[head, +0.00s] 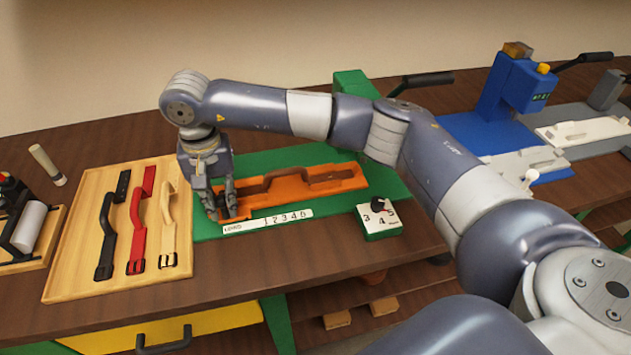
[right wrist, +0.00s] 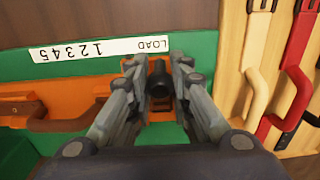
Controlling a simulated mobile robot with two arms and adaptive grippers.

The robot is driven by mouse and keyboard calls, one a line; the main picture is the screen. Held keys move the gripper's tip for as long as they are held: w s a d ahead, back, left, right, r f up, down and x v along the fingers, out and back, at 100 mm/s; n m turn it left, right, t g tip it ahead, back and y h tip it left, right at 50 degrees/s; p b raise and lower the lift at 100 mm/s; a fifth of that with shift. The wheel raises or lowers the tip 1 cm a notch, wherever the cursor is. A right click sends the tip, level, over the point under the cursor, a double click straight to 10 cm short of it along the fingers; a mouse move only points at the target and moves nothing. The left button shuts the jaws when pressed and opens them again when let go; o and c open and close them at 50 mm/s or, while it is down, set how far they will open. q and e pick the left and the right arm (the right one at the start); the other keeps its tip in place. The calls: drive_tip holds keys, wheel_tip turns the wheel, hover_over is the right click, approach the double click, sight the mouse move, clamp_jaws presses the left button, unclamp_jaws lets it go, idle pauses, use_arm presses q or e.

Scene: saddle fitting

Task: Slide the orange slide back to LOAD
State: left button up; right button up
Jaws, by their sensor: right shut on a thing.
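The orange slide (head: 345,184) lies on a green base plate (head: 208,228), with a brown strap-like piece (head: 318,174) on top; the slide also shows in the right wrist view (right wrist: 75,105). My right gripper (head: 224,212) is at the slide's left end, beside the LOAD end of the white scale (head: 268,221). In the right wrist view, my right gripper (right wrist: 159,88) is shut on a dark knob (right wrist: 159,76) at the slide's end, level with the LOAD mark. The fingers partly hide the knob. My left gripper is not in view.
A wooden tray (head: 75,225) with black, red and cream handles lies close on the left. A small dial box (head: 380,226) stands right of the scale. A blue press (head: 510,85) and a grey plate with white parts stand further right.

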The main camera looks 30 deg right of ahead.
drive_tip(key=shift+w+a+b, duration=0.25)
drive_tip(key=shift+a+b, duration=0.2)
drive_tip(key=shift+a, duration=0.4)
drive_tip(key=shift+w+a+b, duration=0.2)
drive_tip(key=shift+a+b, duration=0.25)
drive_tip(key=shift+a, duration=0.35)
drive_tip(key=shift+a+r, duration=0.1)
drive_tip(key=shift+a, duration=0.05)
drive_tip(key=shift+o, duration=0.4)
drive_tip(key=shift+a, duration=0.15)
drive_tip(key=o, duration=0.7)
drive_tip(key=shift+w+a, duration=0.1)
drive_tip(key=shift+a, duration=0.05)
drive_tip(key=shift+o, duration=0.2)
drive_tip(key=shift+w+a, duration=0.1)
drive_tip(key=shift+a, duration=0.1)
drive_tip(key=shift+d, duration=0.2)
